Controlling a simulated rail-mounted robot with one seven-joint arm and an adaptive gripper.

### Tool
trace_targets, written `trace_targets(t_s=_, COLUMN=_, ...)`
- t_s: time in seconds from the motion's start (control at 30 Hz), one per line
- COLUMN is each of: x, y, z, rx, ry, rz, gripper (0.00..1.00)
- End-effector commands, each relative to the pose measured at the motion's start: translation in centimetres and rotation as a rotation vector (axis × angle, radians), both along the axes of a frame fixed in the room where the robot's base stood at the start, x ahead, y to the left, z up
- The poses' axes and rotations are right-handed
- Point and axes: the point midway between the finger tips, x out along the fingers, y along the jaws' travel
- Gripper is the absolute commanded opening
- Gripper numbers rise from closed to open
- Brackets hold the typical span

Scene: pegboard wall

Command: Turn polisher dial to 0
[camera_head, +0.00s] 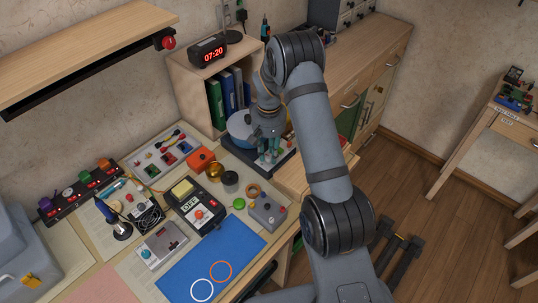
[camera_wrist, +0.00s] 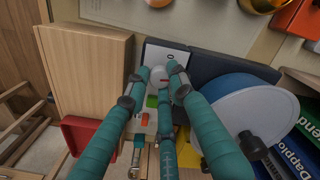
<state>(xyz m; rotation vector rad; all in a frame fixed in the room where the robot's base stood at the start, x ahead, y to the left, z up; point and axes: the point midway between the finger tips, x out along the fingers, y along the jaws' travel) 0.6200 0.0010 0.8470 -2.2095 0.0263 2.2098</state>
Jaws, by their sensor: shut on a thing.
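The polisher (camera_wrist: 192,66) is a dark machine with a light control panel and a large round blue-and-white disc (camera_wrist: 245,108); in the head view the disc (camera_head: 239,124) stands at the back of the bench. The dial (camera_wrist: 157,75) is a small pale knob with a red mark, below a printed "0" on the panel. My gripper (camera_wrist: 160,80) has three teal fingers closed around the dial, which partly hide it. In the head view my gripper (camera_head: 269,156) points down over the polisher panel. A green and an orange control show below the dial in the wrist view.
A wooden shelf box (camera_head: 200,68) with binders and a clock (camera_head: 208,51) stands behind the polisher. An orange box (camera_head: 201,160), brass cup (camera_head: 215,171) and grey button box (camera_head: 267,211) sit nearby. A blue mat (camera_head: 205,262) lies at the front.

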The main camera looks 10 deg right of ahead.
Motion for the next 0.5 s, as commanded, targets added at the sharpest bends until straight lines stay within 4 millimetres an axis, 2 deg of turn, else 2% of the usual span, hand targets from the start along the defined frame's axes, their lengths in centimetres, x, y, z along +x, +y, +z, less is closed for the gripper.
trace_targets(t_s=0.5, x=0.03, y=0.05, z=0.01, rx=0.000, ry=-0.001, rz=0.490, gripper=0.00)
